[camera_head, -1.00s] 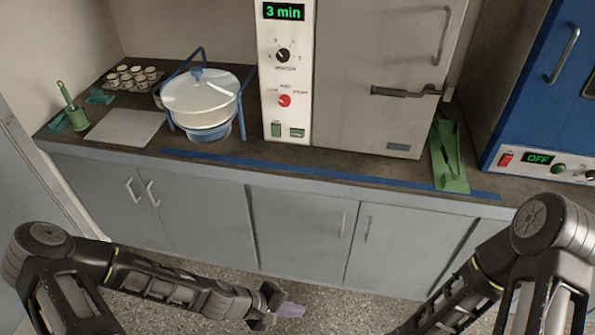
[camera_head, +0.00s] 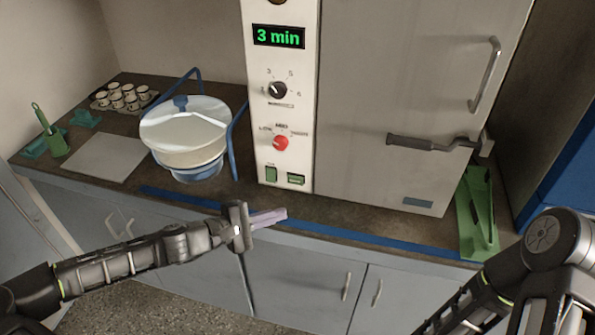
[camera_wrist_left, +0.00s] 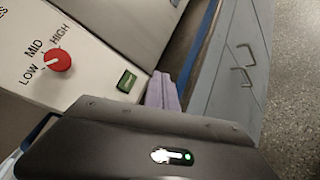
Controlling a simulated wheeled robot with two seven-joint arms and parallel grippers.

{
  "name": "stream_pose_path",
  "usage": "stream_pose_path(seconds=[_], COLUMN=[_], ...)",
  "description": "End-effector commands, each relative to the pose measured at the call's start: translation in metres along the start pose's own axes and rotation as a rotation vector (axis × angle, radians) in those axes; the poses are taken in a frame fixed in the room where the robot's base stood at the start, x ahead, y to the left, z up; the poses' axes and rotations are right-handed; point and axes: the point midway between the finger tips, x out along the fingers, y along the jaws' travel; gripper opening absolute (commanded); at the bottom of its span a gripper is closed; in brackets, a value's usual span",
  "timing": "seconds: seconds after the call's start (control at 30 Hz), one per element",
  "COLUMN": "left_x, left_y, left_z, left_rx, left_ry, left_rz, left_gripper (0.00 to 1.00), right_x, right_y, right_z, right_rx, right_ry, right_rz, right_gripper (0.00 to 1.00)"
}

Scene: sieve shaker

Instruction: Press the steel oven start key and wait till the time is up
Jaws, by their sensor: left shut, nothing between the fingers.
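The steel oven (camera_head: 400,95) stands on the counter with its door shut. Its white control panel (camera_head: 262,110) has a green display (camera_head: 278,36) reading "3 min", a black dial (camera_head: 277,90), a red knob (camera_head: 281,143) and two green keys at the bottom, a left one (camera_head: 271,174) and a right one (camera_head: 296,180). Their labels are too small to read. My left gripper (camera_head: 270,217) is shut and empty, in front of and below the keys, apart from them. In the left wrist view its lilac fingers (camera_wrist_left: 163,92) show beside one green key (camera_wrist_left: 127,81).
A blue-framed sieve pan (camera_head: 185,130), a pale board (camera_head: 105,157) and a tray of small cups (camera_head: 124,96) stand left. A green stand (camera_head: 477,215) is right of the oven. Blue tape (camera_head: 330,235) runs along the counter front, which is otherwise clear before the oven.

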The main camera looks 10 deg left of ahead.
Motion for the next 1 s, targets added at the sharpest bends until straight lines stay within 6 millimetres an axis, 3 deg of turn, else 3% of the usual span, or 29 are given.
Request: stream_pose_path(seconds=[0.57, 1.0], left_x=[0.005, 0.041], left_y=[0.0, 0.025], left_z=[0.002, -0.022], left_rx=[-0.004, -0.002], left_ry=[-0.023, -0.024], left_rz=[-0.003, -0.003], left_gripper=[0.0, 0.0], right_x=[0.003, 0.022], right_y=[0.001, 0.009], right_z=[-0.001, -0.001], right_rx=[0.0, 0.0], right_ry=[0.002, 0.003], right_rz=[0.0, 0.0], right_gripper=[0.0, 0.0])
